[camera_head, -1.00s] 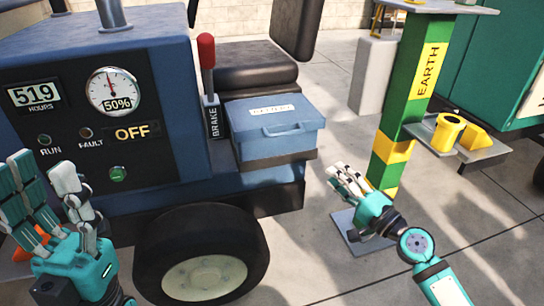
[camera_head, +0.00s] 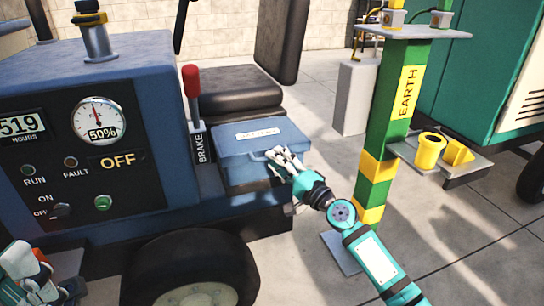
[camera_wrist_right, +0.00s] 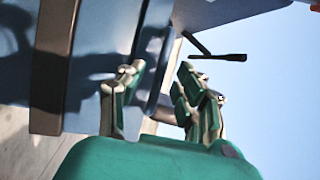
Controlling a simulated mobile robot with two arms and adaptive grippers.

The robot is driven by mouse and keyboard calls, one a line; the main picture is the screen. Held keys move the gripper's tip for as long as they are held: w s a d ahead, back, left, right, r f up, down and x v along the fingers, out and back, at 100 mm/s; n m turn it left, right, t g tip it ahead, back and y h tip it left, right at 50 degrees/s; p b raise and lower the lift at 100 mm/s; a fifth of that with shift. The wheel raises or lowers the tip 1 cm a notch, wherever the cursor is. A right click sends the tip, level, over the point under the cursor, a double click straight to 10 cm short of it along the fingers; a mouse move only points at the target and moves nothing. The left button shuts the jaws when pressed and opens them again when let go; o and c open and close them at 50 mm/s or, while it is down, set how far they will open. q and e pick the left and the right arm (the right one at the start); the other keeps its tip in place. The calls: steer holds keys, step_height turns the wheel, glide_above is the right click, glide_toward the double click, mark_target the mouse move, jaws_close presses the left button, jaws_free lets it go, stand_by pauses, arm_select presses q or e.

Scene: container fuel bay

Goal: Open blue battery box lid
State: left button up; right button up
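The blue battery box (camera_head: 235,175) sits on the vehicle's side step, its lid (camera_head: 262,139) shut, with a pale label on top. My right gripper (camera_head: 283,160) is at the box's front right, covering part of the lid handle (camera_head: 257,157). In the right wrist view, its fingers (camera_wrist_right: 160,88) are spread with the dark blue handle bar (camera_wrist_right: 154,70) between them. They do not look closed on it; contact is unclear. My left gripper (camera_head: 22,268) is at the lower left, partly cut off by the picture edge, and its finger opening is unclear.
A red-knobbed brake lever (camera_head: 192,90) stands left of the box, and a black seat (camera_head: 237,100) lies behind it. The green and yellow earth post (camera_head: 397,100) stands to the right. A wheel (camera_head: 190,265) is below.

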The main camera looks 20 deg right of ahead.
steer(key=shift+x, duration=1.15)
jaws_close()
steer(key=shift+f, duration=0.1)
